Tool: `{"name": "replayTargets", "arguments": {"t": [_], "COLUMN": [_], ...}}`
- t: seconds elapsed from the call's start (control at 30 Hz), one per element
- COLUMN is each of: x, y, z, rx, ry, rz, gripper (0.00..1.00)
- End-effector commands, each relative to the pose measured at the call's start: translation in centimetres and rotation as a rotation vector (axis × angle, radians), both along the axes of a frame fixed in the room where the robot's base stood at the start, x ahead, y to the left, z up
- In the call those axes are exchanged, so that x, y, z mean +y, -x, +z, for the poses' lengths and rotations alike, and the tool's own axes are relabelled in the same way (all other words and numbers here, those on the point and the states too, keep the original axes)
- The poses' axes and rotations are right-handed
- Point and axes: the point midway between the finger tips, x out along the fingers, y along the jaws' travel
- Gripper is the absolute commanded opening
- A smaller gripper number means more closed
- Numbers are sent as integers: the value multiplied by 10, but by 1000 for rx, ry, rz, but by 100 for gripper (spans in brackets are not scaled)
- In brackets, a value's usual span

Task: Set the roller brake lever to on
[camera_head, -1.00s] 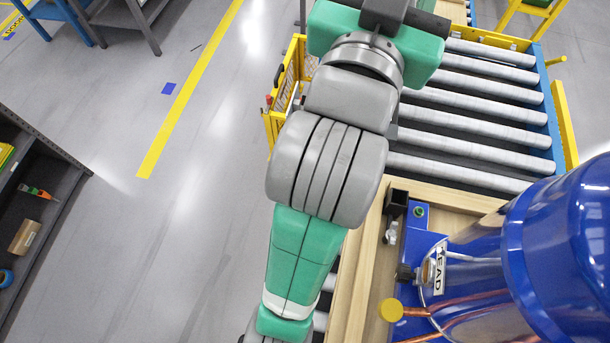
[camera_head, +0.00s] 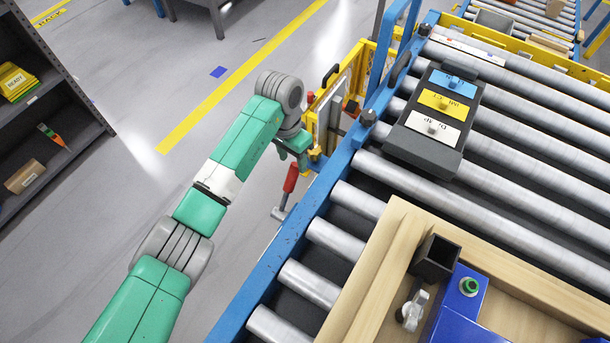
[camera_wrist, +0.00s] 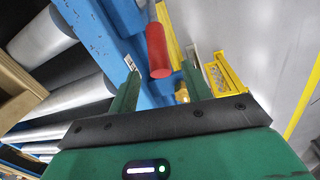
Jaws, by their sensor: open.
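A lever with a red grip (camera_head: 290,178) and a grey metal stem sticks out from the outer side of the blue conveyor rail (camera_head: 262,284); I take it to be the roller brake lever. In the wrist view its red grip (camera_wrist: 158,50) shows ahead, between the lines of my two fingers. My gripper (camera_head: 292,155) is just above the grip in the head view, and its fingers also show apart in the wrist view (camera_wrist: 158,85). Nothing is held, and I cannot tell whether a finger touches the grip. I see no readable on or off mark.
A yellow panel frame (camera_head: 340,95) stands just beyond my gripper. A dark box with blue, yellow and white labelled plates (camera_head: 432,128) sits on the rollers. A wooden pallet (camera_head: 375,270) carries blue equipment (camera_head: 455,310). The floor left of the rail is clear.

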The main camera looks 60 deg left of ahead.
Motion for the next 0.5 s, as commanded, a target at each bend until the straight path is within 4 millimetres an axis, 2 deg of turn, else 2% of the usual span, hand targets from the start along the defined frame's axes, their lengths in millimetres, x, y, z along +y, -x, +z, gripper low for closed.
{"name": "replayTargets", "arguments": {"t": [0.1,0.23,0.33,0.5], "x": [-3,-5,-7,-8], "y": [0,-2,-3,-3], "z": [-28,-51,-63,-69], "rx": [2,1,0,-2], "ry": [2,0,-1,-1], "rz": [1,1,0,0], "gripper": [49,49,49,49]}}
